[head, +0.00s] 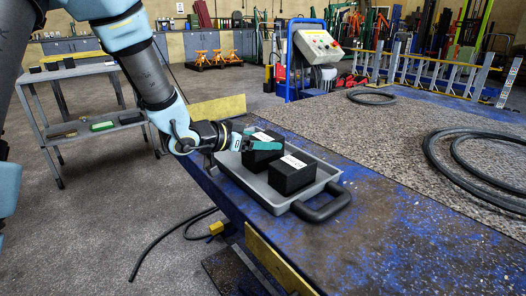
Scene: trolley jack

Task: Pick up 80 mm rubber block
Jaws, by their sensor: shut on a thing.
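Two black rubber blocks with white labels sit in a grey tray (327,171) on the blue workbench. My gripper (262,141) reaches in from the left and is shut on the far black block (262,158), with teal fingers at its upper part. The near black block (292,177) stands in the tray closer to the tray's black handle, clear of my fingers. The label print is too small to read, so I cannot tell the blocks' sizes. Whether the held block touches the tray floor is hard to tell.
Black hoses (480,165) lie coiled on the bench at right, with a smaller coil (371,97) farther back. A grey control box (318,43) on a blue frame stands behind the tray. A grey trolley (95,128) stands at left. The bench front right is clear.

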